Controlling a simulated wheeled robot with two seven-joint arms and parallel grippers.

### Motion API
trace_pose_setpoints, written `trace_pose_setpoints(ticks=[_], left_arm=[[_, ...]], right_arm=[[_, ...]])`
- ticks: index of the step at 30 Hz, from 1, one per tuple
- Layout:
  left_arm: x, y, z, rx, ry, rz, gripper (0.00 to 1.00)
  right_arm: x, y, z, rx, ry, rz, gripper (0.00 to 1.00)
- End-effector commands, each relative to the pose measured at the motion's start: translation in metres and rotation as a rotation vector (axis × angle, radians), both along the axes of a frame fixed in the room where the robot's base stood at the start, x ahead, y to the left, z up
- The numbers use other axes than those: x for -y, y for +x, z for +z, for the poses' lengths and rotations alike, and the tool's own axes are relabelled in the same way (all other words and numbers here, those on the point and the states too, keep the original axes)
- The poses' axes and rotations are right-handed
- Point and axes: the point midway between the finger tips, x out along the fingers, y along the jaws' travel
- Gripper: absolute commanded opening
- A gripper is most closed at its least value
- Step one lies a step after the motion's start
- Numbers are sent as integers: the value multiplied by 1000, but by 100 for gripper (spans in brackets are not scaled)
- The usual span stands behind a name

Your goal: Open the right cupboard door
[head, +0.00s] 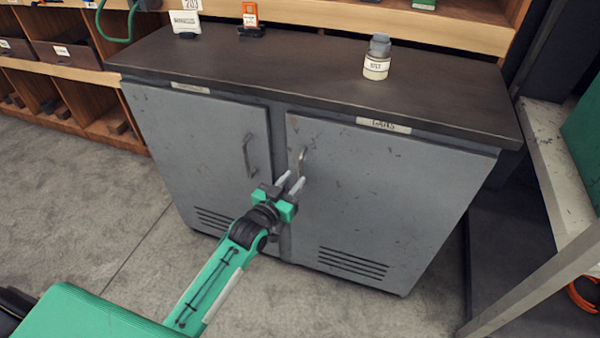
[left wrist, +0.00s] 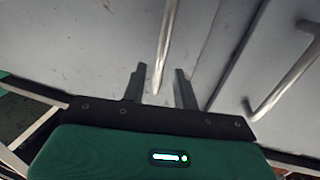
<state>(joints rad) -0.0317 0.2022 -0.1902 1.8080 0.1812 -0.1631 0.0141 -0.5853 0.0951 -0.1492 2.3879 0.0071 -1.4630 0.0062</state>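The grey cupboard's right door (head: 385,205) is shut, flush with its frame. Its upright metal bar handle (head: 302,161) is near the door's left edge. My left gripper (head: 290,183) is at the lower end of this handle, fingers pointing at the door. In the left wrist view the same handle (left wrist: 165,45) runs down between the two spread fingers of my left gripper (left wrist: 160,75), with gaps on both sides. The gripper is open and not clamped on it. My right gripper is not in view.
The left door (head: 200,150) is shut; its handle (head: 249,156) is close by, also in the left wrist view (left wrist: 285,75). A labelled jar (head: 377,58) stands on the dark worktop (head: 300,65). A metal frame (head: 540,275) is at the right. The floor (head: 100,220) in front is clear.

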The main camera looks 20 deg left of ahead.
Motion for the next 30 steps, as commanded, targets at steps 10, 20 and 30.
trace_pose_setpoints(ticks=[10, 20, 30], left_arm=[[10, 40, 0, 0, 0, -1, 29], [11, 44, 0, -1, 1, -1, 29], [10, 43, 0, -1, 1, -1, 0]], right_arm=[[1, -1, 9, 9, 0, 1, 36], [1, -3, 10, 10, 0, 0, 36], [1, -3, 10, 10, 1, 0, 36]])
